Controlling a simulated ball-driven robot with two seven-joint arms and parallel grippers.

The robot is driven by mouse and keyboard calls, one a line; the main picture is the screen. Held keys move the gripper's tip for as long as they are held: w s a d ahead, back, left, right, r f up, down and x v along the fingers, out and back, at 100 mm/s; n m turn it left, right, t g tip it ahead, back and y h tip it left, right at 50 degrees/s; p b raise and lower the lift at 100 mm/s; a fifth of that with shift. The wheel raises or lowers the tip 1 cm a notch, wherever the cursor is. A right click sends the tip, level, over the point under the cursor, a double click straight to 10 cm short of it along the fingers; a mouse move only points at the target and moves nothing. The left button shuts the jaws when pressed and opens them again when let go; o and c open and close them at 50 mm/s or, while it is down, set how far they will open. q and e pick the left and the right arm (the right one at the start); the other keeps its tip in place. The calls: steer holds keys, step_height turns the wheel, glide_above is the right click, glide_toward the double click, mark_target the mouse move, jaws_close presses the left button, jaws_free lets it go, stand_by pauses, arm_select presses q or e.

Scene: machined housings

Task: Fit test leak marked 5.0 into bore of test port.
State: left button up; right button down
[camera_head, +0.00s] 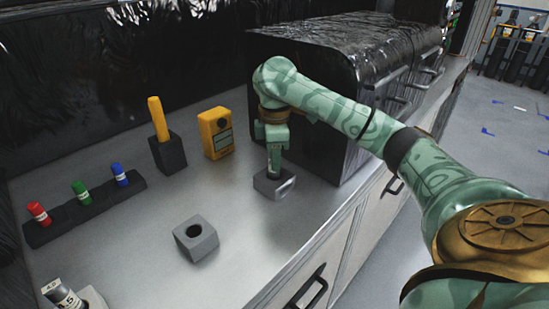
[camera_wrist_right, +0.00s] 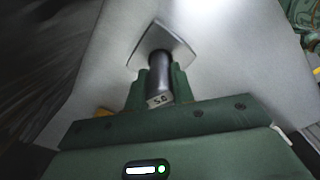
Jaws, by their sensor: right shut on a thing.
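My right gripper (camera_head: 273,172) points down over a grey block (camera_head: 281,189) beside the black-covered cabinet. In the right wrist view my right gripper (camera_wrist_right: 158,88) is shut on a dark cylinder with a pale marked end (camera_wrist_right: 159,101). The mark looks like 5.0 but is small. The cylinder's far end meets the middle of the square block (camera_wrist_right: 178,48); I cannot tell how deep it sits. A second grey block (camera_head: 203,246) with an open, empty round bore stands nearer on the bench. Which block is the test port is not marked. My left gripper is out of view.
A black rack (camera_head: 84,214) holds red, green and blue cylinders at left. A black holder (camera_head: 168,155) with a yellow tool and a yellow meter (camera_head: 215,134) stand behind. Another labelled cylinder (camera_head: 66,300) sits at bottom left. The bench front (camera_head: 255,245) is clear.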

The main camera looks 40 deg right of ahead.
steer(key=shift+f, duration=0.1)
steer(key=c, duration=1.2)
jaws_free()
step_height(320, 180, up, 12)
steer(key=p, duration=0.7)
